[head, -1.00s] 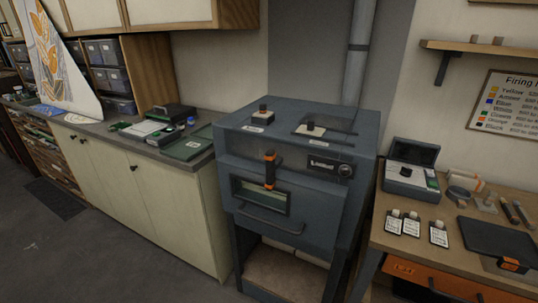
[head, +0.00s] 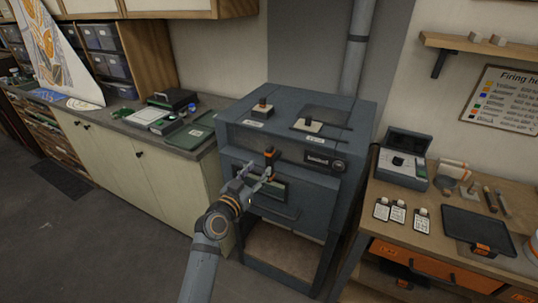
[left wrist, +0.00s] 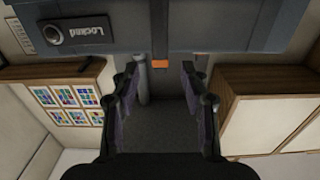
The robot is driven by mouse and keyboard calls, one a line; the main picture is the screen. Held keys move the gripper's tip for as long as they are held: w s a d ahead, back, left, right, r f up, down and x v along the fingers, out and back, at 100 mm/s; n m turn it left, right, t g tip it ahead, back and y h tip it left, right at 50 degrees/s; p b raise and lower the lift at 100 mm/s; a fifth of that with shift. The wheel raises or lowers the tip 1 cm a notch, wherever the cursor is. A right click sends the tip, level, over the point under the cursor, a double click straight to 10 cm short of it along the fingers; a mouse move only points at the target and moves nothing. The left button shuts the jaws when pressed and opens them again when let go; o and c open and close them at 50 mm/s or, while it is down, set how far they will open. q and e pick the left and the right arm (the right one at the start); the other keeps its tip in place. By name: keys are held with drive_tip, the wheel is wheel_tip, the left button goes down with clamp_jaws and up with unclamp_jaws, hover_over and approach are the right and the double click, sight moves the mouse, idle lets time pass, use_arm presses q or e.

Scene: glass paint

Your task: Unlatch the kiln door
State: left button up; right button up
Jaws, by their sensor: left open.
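The kiln (head: 350,200) is a blue-grey box on a stand in the middle of the head view. Its door is closed, with a small window and a bar handle. The latch (head: 270,153) is a dark upright lever with orange bands on the door front; my gripper hides its lower part. My left gripper (head: 260,178) is open in front of it. In the left wrist view, which looks upside down, an orange part of the latch (left wrist: 160,64) shows between the open fingertips; contact cannot be told. My right gripper is out of view.
A cabinet counter (head: 125,120) with trays and tools stands left of the kiln. A wooden workbench (head: 400,235) with a box, label cards and a dark tray stands to the right. Two small blocks sit on the kiln top (head: 280,105). The floor (head: 100,240) in front is clear.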

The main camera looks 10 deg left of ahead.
sight(268, 159)
use_arm(q)
drive_tip(key=p+x, duration=0.1)
drive_tip(key=x, duration=0.7)
drive_tip(key=shift+w+f, duration=0.1)
drive_tip(key=shift+w, duration=0.15)
clamp_jaws()
